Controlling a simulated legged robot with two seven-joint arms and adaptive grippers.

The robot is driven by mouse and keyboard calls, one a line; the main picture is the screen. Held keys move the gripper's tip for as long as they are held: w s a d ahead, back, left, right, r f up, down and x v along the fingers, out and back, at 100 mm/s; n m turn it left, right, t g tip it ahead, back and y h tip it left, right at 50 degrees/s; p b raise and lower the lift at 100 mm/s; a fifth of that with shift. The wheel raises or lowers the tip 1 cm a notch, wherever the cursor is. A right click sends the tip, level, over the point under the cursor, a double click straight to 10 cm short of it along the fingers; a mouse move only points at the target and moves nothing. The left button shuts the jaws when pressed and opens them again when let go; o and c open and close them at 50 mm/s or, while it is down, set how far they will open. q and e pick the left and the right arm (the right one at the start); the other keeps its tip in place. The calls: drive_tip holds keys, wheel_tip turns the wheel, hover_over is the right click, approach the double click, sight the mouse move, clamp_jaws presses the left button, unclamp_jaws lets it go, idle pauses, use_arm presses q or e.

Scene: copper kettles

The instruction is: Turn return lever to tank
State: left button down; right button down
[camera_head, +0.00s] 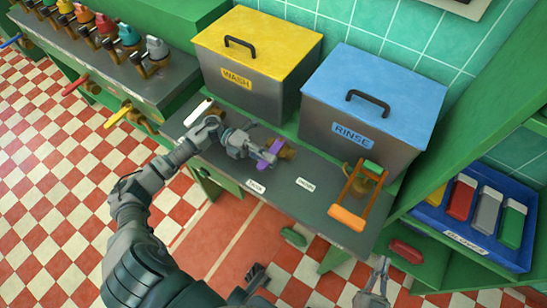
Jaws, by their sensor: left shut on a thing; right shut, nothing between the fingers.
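A purple lever (272,151) sits on the dark counter in front of the wash tank, next to a copper-brown fitting (288,150). My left gripper (262,153) is shut on the purple lever, and its fingers hide part of it. Two small white labels, one on the left (257,187) and one on the right (305,184), lie on the counter in front of the lever; their print is too small to read surely. My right gripper (380,272) is shut and empty, low in the picture, in front of the counter and apart from the lever.
The yellow-lidded wash tank (259,88) and blue-lidded rinse tank (335,142) stand behind. A white handle (198,113) lies to the left. An orange-handled frame (347,217) stands on the right of the counter. A blue tray (437,213) with colored blocks is further right.

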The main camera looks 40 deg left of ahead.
use_arm(q)
drive_tip(key=shift+s+d+f+g, duration=0.1)
drive_tip(key=shift+s+f+g, duration=0.2)
drive_tip(key=shift+f, duration=0.15)
use_arm(e)
drive_tip(key=shift+r, duration=0.2)
use_arm(q)
drive_tip(key=c, duration=1.2)
unclamp_jaws()
drive_tip(key=shift+o, duration=0.2)
drive_tip(key=shift+w+a+r, duration=0.1)
drive_tip(key=shift+a+r, duration=0.1)
drive_tip(key=shift+a, duration=0.05)
use_arm(e)
drive_tip(key=shift+a, duration=0.15)
use_arm(q)
drive_tip(key=shift+r, duration=0.1)
